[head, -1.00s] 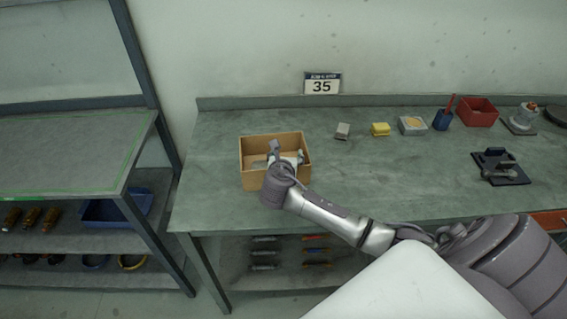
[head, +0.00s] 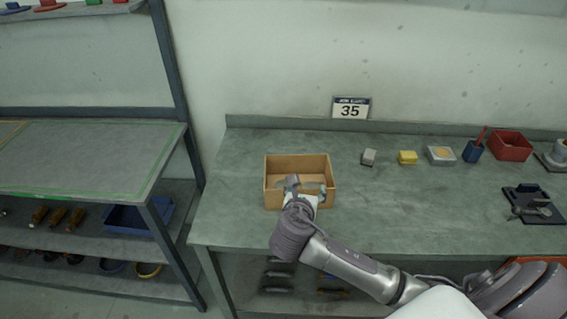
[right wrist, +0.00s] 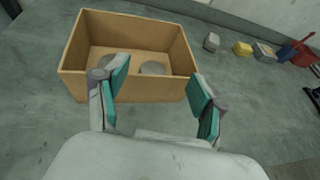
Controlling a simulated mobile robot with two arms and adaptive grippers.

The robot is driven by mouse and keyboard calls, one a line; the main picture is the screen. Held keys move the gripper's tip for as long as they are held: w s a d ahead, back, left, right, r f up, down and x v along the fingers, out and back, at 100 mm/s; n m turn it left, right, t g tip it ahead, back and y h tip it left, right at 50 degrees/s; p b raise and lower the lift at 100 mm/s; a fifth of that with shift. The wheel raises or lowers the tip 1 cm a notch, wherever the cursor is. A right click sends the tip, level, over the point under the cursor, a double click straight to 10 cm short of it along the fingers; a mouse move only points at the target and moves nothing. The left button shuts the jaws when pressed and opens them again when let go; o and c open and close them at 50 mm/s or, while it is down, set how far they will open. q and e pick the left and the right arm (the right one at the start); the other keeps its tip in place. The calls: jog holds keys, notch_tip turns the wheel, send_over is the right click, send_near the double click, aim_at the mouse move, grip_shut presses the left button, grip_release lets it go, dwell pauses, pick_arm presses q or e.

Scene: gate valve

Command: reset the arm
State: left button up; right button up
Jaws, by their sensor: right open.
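My right gripper (head: 307,186) is open, with its fingers at the near side of a tan open-topped box (head: 299,161) on the green-grey workbench. In the right wrist view its two teal-padded fingers (right wrist: 158,95) are spread wide with nothing between them, and the box (right wrist: 130,92) stands just beyond them. Two grey round items (right wrist: 152,68) lie on the floor of the box. My left gripper is not in view.
A dark fixture (head: 534,205) lies at right. A shelf rack (head: 90,160) stands at left.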

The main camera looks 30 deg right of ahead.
jog(key=s+a+f+m, duration=0.1)
jog(key=s+f+m+g+y, duration=0.1)
jog(key=s+m, duration=0.1)
jog(key=s+a+f+m, duration=0.1)
jog(key=f, duration=0.1)
jog(key=shift+s+a+f+g+y, duration=0.1)
jog(key=shift+s+a+g+y, duration=0.05)
jog(key=shift+a+g+y, duration=0.2)
jog(key=s+a+f+m+g+y, duration=0.3)
jog(key=s+a+m+y, duration=0.1)
jog(key=s+m, duration=0.7)
jog(key=s+a+f+m+g+y, duration=0.2)
jog(key=s+a+f+m+y, duration=0.15)
jog(key=s+m, duration=0.7)
notch_tip(320, 180, down, 28)
jog(key=s+f+g+b, duration=0.1)
jog(key=s, duration=0.1)
jog(key=s+d+f+g+b, duration=0.1)
jog(key=s+d+f, duration=0.1)
jog(key=s+f, duration=1.2)
jog(key=shift+s+f, duration=0.25)
jog(key=shift+s, duration=0.55)
